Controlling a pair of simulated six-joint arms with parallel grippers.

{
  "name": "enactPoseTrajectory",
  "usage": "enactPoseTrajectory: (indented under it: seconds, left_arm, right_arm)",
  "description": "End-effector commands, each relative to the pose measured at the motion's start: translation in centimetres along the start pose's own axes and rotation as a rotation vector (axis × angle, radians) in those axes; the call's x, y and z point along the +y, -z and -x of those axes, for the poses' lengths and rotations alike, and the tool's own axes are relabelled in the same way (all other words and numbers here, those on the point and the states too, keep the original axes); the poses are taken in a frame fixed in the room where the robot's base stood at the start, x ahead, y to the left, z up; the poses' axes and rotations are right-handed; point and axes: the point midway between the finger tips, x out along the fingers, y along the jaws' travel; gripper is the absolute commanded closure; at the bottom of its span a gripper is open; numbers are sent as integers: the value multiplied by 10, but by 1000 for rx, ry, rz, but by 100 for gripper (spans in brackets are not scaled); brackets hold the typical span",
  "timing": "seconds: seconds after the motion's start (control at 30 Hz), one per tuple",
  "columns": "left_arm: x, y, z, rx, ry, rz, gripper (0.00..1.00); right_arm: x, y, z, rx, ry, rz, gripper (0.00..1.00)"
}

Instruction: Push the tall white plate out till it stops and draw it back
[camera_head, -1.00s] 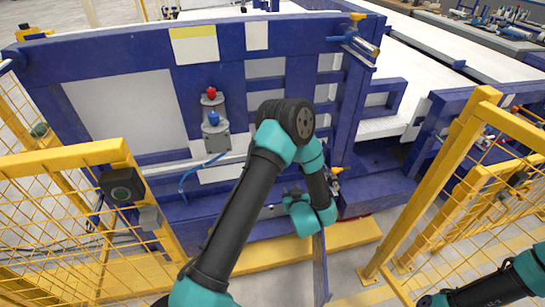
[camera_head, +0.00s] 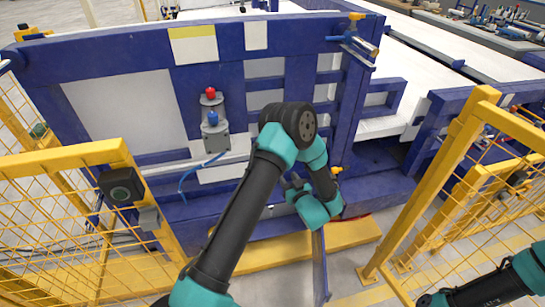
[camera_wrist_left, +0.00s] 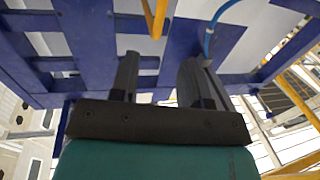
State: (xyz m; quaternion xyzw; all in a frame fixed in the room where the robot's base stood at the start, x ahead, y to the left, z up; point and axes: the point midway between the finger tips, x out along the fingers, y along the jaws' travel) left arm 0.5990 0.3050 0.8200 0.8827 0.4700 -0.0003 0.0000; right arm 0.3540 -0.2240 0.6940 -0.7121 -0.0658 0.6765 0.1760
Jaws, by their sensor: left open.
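A blue frame (camera_head: 110,55) stands upright ahead of me and holds several white panels. A large white panel (camera_head: 125,108) fills its left side. Narrower white strips (camera_head: 265,98) show in the middle. Which one is the tall white plate I cannot tell. My left gripper (camera_head: 292,184) is in front of the frame's lower right part, partly hidden by my own arm. In the left wrist view its two dark fingers (camera_wrist_left: 160,78) are wide apart with nothing between them, below the blue bars and white panels. My right gripper is outside the view; only its arm shows.
Yellow mesh fences stand at left (camera_head: 70,195) and right (camera_head: 470,190). A yellow floor beam (camera_head: 270,250) runs along the frame's foot.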

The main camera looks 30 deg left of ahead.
Motion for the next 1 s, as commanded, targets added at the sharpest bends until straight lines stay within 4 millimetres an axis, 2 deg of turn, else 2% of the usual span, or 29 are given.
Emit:
enactPoseTrajectory:
  seconds: [0.7,0.83,1.0]
  left_arm:
    - [-1,1,-122,2,3,1,58]
    - [0,0,-138,1,2,2,58]
    - [0,0,-147,0,0,0,58]
  right_arm:
    - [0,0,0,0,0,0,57]
    - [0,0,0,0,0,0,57]
    - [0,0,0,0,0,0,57]
